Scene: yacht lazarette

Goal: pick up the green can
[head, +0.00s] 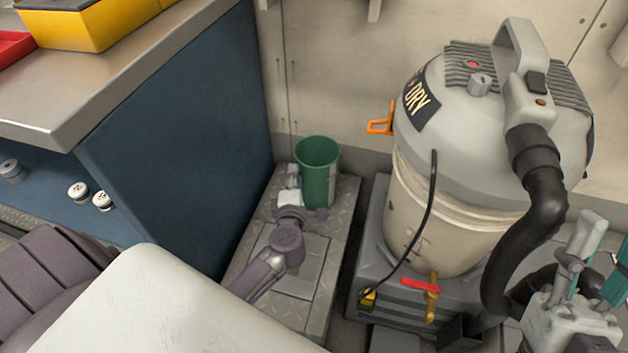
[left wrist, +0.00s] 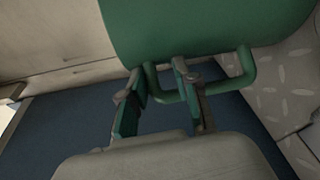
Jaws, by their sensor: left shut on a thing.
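The green can (head: 318,175) is an open-topped, cup-shaped container with a side handle. In the head view it is upright over the grey diamond-plate step, beside the blue cabinet side. Its base is partly hidden by my left gripper (head: 294,183), so I cannot tell whether it touches the step. In the left wrist view the green can (left wrist: 205,30) fills the top, and my left gripper (left wrist: 162,88) has its fingers on either side of the handle, shut on it. My right gripper (head: 600,255) is at the lower right edge, fingers apart and empty, partly cut off.
A large wet/dry vacuum (head: 480,130) with a black hose stands right of the can on a grey base. The blue cabinet (head: 185,135) under the counter borders the can's left. A yellow case (head: 95,25) lies on the counter. The wall is close behind.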

